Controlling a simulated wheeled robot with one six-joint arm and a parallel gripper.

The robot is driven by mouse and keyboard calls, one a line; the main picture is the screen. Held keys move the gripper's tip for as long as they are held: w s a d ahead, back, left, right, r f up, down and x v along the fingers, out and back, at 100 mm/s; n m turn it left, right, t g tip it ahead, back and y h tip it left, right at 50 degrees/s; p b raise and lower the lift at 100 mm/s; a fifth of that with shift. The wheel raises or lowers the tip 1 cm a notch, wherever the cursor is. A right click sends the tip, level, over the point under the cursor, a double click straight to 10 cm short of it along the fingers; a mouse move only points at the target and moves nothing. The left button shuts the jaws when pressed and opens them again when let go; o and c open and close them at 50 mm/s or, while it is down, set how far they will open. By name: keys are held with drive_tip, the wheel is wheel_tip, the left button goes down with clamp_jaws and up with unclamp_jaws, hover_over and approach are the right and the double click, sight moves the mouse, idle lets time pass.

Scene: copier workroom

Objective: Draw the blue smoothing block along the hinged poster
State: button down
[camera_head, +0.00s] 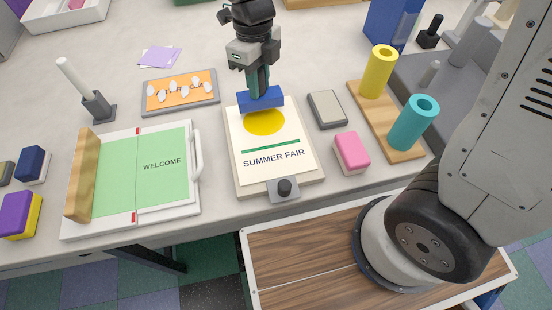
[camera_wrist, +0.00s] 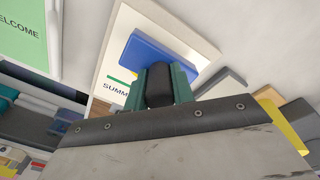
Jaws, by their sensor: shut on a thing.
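The hinged poster (camera_head: 284,168) is a white sheet reading SUMMER FAIR with a yellow disc and a green bar. It lies on a pale board (camera_head: 315,184) with a dark-knobbed clamp (camera_head: 284,188) at its near edge. The blue smoothing block (camera_head: 260,99) is at the poster's far end, just above the yellow disc. My gripper (camera_head: 258,86) points down and is shut on the block's upper part. In the wrist view the blue block (camera_wrist: 158,52) shows beyond the green fingers, over the poster (camera_wrist: 118,72). Whether the block presses on the sheet I cannot tell.
Left is a green WELCOME board (camera_head: 160,165) with a wooden bar. Right are a grey pad (camera_head: 327,110), a pink block (camera_head: 351,152) and a wooden stand (camera_head: 400,150) with yellow and teal rolls. An orange tray (camera_head: 180,92) lies back left. The table's front edge is close to the clamp.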

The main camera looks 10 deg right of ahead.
drive_tip(key=shift+r, duration=2.45)
drive_tip(key=shift+w+n, duration=0.1)
drive_tip(key=shift+n, duration=1.1)
drive_tip(key=shift+w+r+n, duration=0.15)
drive_tip(key=shift+w+n, duration=0.1)
drive_tip(key=shift+n, duration=0.55)
drive_tip(key=w+d+n+t+h, duration=0.1)
drive_tip(key=w+d+n, duration=0.2)
drive_tip(key=w+n, duration=0.45)
drive_tip(key=w+d+n+t, duration=0.1)
drive_tip(key=w+d+n, duration=0.1)
drive_tip(key=w+n, duration=0.6)
drive_tip(key=w+d+f+n, duration=0.2)
drive_tip(key=w+d, duration=0.1)
drive_tip(key=d, duration=0.4)
drive_tip(key=w+d+f+n, duration=0.2)
drive_tip(key=w+d+f, duration=0.1)
drive_tip(key=d, duration=0.3)
drive_tip(key=shift+w+d+f, duration=0.25)
drive_tip(key=shift+w+d, duration=0.15)
drive_tip(key=shift+w, duration=0.15)
